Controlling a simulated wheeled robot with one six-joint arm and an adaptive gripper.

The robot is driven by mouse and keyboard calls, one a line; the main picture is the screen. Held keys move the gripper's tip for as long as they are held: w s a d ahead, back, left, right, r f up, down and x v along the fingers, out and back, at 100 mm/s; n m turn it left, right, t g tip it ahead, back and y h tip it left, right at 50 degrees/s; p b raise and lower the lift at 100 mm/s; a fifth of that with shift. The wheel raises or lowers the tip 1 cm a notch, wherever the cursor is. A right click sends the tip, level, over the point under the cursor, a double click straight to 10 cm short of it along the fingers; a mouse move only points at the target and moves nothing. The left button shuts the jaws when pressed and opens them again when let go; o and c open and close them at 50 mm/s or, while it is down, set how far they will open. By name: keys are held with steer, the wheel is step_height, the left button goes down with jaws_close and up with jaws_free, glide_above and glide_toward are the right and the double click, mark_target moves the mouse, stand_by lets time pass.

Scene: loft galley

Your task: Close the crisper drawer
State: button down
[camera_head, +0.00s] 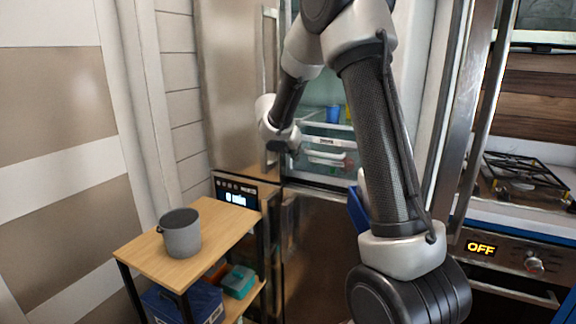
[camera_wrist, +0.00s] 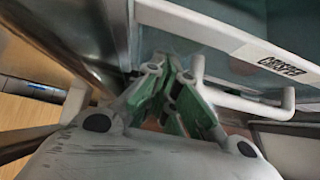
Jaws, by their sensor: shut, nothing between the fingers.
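The crisper drawer has a white front (camera_wrist: 210,32) with a dark-lettered label and a white bar handle (camera_wrist: 262,106) in the wrist view. In the head view its pale front (camera_head: 327,142) shows low in the open fridge compartment, partly beside my arm. How far it stands out is hard to tell. My gripper (camera_wrist: 180,100) has green-padded fingers closed together with nothing between them. In the wrist view they are close to the left end of the handle; I cannot tell whether they touch. In the head view the fingers are not clearly visible.
The fridge's left steel door (camera_head: 232,85) looks shut. Blue cups (camera_head: 333,114) stand inside the compartment. A wooden cart (camera_head: 150,252) with a grey pot (camera_head: 181,233) stands at front left. An oven with a hob (camera_head: 525,178) is at right.

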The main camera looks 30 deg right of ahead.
steer(key=w+d, duration=0.2)
steer(key=d, duration=0.1)
steer(key=w+d, duration=0.6)
steer(key=d, duration=0.1)
steer(key=shift+w+d, duration=0.4)
steer(key=shift+d, duration=0.25)
steer(key=shift+w+r, duration=0.1)
steer(key=shift+r, duration=0.05)
